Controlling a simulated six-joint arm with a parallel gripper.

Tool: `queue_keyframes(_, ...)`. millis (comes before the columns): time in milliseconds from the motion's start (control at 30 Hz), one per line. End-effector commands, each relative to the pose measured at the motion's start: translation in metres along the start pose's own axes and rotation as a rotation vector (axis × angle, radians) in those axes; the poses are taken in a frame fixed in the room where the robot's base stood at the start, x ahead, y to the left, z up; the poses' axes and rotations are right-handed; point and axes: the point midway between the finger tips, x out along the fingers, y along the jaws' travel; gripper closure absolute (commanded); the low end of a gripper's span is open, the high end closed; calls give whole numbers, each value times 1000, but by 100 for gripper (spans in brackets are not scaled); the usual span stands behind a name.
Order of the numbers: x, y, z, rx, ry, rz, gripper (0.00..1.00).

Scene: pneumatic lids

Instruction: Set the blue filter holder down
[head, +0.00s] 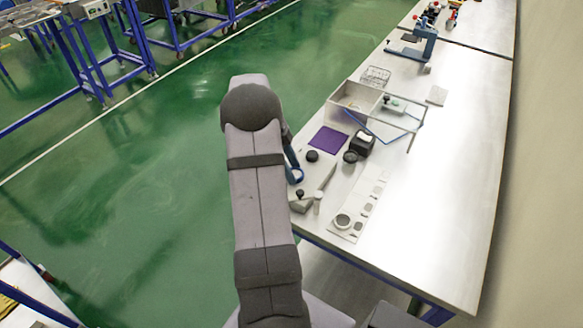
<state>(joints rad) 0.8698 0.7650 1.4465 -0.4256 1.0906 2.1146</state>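A blue piece with a ring-shaped lower end (295,175), which looks like the blue filter holder, shows just right of my arm at the left edge of the workbench. Part of it may be hidden behind the arm. I cannot tell whether it touches the bench or is held above it. My arm rises through the middle of the view and bends at a dark joint. My gripper is hidden behind the arm, so its fingers and anything between them cannot be seen.
The metal workbench (445,160) has wide free room on its right. Near the arm are a purple mat (328,140), a black box (362,143), a pale strip with round parts (358,207) and a divided tray (356,96). A blue press (424,42) stands farther back.

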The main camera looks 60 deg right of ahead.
Motion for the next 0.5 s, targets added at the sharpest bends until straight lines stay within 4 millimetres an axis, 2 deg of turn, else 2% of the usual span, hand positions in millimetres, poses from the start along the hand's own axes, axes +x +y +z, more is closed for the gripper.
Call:
queue_keyframes(33,0,0,0,0,0,1,47)
queue_keyframes(67,0,1,0,0,0,2,42)
queue_keyframes(500,-4,0,-1,0,0,1,42)
